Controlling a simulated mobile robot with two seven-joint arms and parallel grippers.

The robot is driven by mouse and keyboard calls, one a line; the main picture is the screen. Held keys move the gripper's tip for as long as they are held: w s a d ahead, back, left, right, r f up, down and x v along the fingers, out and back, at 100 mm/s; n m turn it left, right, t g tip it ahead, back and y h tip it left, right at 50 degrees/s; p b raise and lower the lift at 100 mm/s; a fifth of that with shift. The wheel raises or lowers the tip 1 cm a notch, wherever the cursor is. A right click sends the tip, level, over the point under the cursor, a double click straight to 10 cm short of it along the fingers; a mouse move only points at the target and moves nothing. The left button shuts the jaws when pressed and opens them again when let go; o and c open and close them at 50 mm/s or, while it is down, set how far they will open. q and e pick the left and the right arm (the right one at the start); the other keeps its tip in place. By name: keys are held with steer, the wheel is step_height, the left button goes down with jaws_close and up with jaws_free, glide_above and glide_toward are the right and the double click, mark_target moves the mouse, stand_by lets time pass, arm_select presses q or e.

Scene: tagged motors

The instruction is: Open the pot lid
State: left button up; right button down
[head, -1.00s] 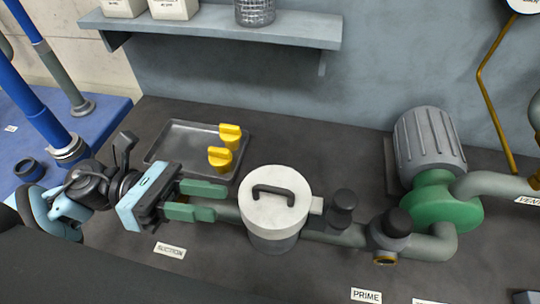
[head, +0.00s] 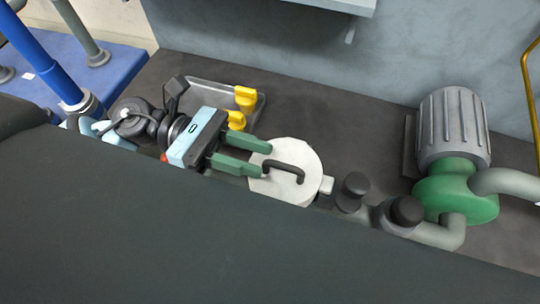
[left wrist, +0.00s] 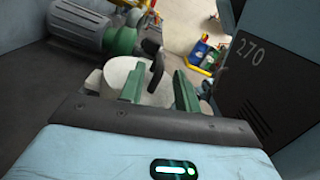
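The pot (head: 325,186) has a round white lid (head: 312,163) with a dark arched handle (head: 285,166). The pot's body is mostly hidden behind a large dark shape in the foreground. My left gripper (head: 265,158) is open, its two green fingers reaching over the lid's left edge toward the handle. In the left wrist view the open fingers (left wrist: 159,68) point at the white lid (left wrist: 118,72), and the dark handle (left wrist: 156,74) shows in the gap between them. I cannot tell whether the fingers touch it. My right gripper is not in view.
A metal tray (head: 205,92) with yellow knobs (head: 245,98) lies behind my left gripper. Dark-capped valves (head: 407,211) and a green pump (head: 455,195) with a grey motor (head: 452,125) stand right of the pot. A shelf edge (head: 345,5) is above.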

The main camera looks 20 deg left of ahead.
mark_target(272, 161)
arm_select(q)
steer(key=shift+d+p, duration=0.55)
steer(key=shift+d, duration=1.3)
jaws_close()
